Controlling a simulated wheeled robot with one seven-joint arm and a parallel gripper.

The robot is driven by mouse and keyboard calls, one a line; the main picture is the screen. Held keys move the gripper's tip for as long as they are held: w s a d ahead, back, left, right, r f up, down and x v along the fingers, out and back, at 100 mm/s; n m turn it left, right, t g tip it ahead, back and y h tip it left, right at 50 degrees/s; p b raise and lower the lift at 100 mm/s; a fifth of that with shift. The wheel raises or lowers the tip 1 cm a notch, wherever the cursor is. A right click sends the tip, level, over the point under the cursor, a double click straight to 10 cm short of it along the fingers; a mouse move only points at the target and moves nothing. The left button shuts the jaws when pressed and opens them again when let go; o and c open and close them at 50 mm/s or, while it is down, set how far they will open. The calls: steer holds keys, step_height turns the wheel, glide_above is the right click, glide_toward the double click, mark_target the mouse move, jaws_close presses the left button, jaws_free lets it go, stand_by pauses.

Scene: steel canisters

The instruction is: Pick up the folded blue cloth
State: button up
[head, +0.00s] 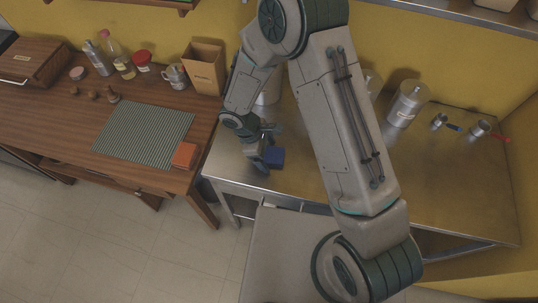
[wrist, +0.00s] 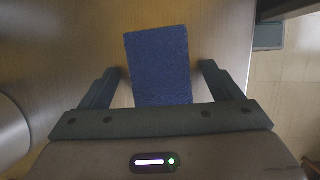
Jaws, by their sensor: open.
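The folded blue cloth (head: 276,158) lies on the steel table near its front left edge. In the wrist view the cloth (wrist: 158,66) is a dark blue rectangle lying between my gripper's two fingers. My gripper (wrist: 163,78) is open, with a finger on each side of the cloth and a visible gap on both sides. In the head view my gripper (head: 264,148) is at the left side of the cloth and partly overlaps it. The near end of the cloth is hidden behind the gripper body in the wrist view.
The steel table (head: 455,190) also holds a large canister (head: 408,104) and two small metal cups with blue and red handles at the right. A wooden table (head: 60,125) with a striped mat (head: 145,132) and an orange block (head: 184,155) stands left. My arm hides part of the steel table.

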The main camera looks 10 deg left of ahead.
mark_target(273, 154)
steer(key=shift+f, duration=0.1)
steer(key=c, duration=1.1)
steer(key=shift+o, duration=0.2)
steer(key=shift+r, duration=0.25)
steer(key=shift+r+p, duration=0.15)
steer(key=shift+p, duration=0.3)
steer(key=shift+w+r+b, duration=0.1)
steer(key=shift+r+b, duration=0.2)
steer(key=shift+b, duration=0.1)
step_height(273, 154, up, 3)
steer(key=shift+f+b, duration=0.15)
steer(key=shift+b, duration=0.25)
steer(key=s+d+r+b, duration=0.1)
steer(key=s+d+r, duration=0.2)
steer(key=d+r, duration=0.4)
steer(key=d, duration=0.4)
steer(key=shift+s+d+r+b, duration=0.15)
steer(key=shift+r+b, duration=0.05)
steer(key=shift+b, duration=0.2)
steer(key=shift+o, duration=0.4)
